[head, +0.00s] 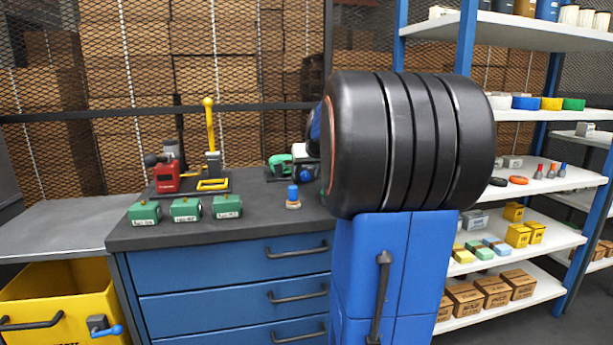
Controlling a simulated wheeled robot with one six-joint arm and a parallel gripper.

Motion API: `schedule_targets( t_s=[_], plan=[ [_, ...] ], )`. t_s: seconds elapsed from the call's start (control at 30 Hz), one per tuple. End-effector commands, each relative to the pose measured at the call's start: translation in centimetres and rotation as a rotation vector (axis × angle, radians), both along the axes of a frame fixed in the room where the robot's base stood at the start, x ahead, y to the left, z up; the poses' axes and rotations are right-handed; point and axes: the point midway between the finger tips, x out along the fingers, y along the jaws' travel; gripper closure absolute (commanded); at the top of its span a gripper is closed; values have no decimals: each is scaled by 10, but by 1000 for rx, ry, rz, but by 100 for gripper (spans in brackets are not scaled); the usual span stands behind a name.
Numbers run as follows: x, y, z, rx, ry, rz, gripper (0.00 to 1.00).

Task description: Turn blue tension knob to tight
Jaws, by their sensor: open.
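A small upright blue knob-like piece (292,192) on a pale base stands on the dark top of the blue drawer bench (215,235). A blue handle (107,331) on a grey bracket sits on the front of the yellow bin (35,285) at lower left. I cannot tell which of these, if either, is the tension knob. No tight marking is readable. My gripper is not in view.
Three green blocks (186,209), a red tool (166,175) and a yellow lever device (211,165) stand on the bench. Stocked shelves (500,255) are at right.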

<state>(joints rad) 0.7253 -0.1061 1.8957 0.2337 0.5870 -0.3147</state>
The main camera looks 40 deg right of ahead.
Motion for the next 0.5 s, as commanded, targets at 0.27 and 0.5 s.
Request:
schedule_targets(
  t_s=[0.27, 0.5],
  plan=[
    [9, -5, -11, 0, 0, 0, 52],
    [9, -5, -11, 0, 0, 0, 54]
  ],
)
